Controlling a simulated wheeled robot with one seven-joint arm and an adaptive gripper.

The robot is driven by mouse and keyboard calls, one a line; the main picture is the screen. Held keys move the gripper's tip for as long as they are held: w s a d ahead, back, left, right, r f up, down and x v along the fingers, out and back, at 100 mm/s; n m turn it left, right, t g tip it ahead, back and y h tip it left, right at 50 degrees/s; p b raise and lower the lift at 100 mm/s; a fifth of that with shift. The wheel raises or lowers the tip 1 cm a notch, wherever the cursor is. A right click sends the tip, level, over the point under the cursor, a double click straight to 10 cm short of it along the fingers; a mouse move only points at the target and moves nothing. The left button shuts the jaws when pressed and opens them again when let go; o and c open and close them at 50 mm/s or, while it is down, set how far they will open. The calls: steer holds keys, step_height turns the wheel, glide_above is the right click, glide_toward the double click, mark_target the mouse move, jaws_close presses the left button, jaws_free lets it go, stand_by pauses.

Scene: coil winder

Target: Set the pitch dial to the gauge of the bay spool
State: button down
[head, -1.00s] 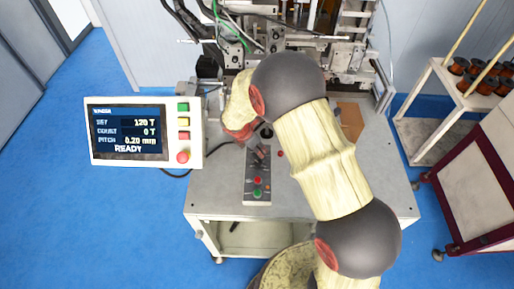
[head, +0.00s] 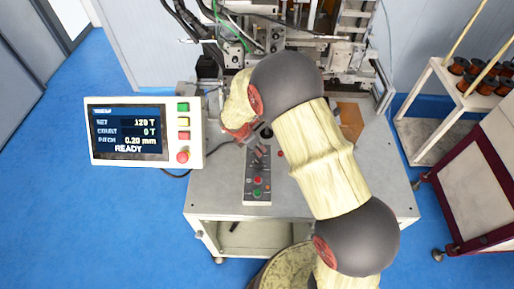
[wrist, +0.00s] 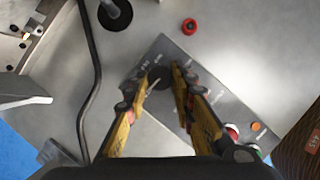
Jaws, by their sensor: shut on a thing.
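The pitch dial (wrist: 158,77) is a small dark knob on the grey control panel (wrist: 213,98), partly hidden by my fingers. My gripper (wrist: 164,82) has its yellow-and-black fingers closed around the dial, one on each side. In the head view the panel (head: 257,188) sits on the machine table, and my wrist hides much of the area above it. The display (head: 128,133) reads SET 120 T, COUNT 0 T, PITCH 0.20 mm and READY.
A red button (wrist: 189,27) and a dark round fitting (wrist: 115,14) are near the panel. A black cable (wrist: 92,70) runs to its left. Winder machinery (head: 285,40) stands behind. Several copper spools (head: 480,75) sit on a rack at the right.

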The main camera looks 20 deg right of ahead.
steer(key=m, duration=0.2)
steer(key=m+g, duration=0.1)
steer(key=m, duration=0.1)
steer(key=m+g, duration=0.1)
steer(key=m, duration=0.1)
steer(key=shift+w, duration=0.3)
steer(key=m+g, duration=0.1)
steer(key=m, duration=0.3)
steer(key=m+g, duration=0.1)
steer(key=m, duration=0.1)
steer(key=shift+w+d+m+g+y, duration=0.1)
steer(key=shift+w+m+g+y, duration=0.2)
steer(key=shift+m, duration=0.1)
steer(key=m+y, duration=0.1)
steer(key=m, duration=0.2)
steer(key=m+g+y+b, duration=0.1)
steer(key=m, duration=0.2)
steer(key=shift+d, duration=0.2)
steer(key=m+y, duration=0.1)
steer(key=m, duration=0.2)
steer(key=shift+d+m+g, duration=0.15)
steer(key=shift+m+g, duration=0.15)
steer(key=shift+m, duration=0.1)
steer(key=shift+d+m+y, duration=0.1)
steer(key=shift+m+y, duration=0.7)
steer(key=shift+m, duration=0.9)
steer(key=c, duration=1.5)
jaws_free()
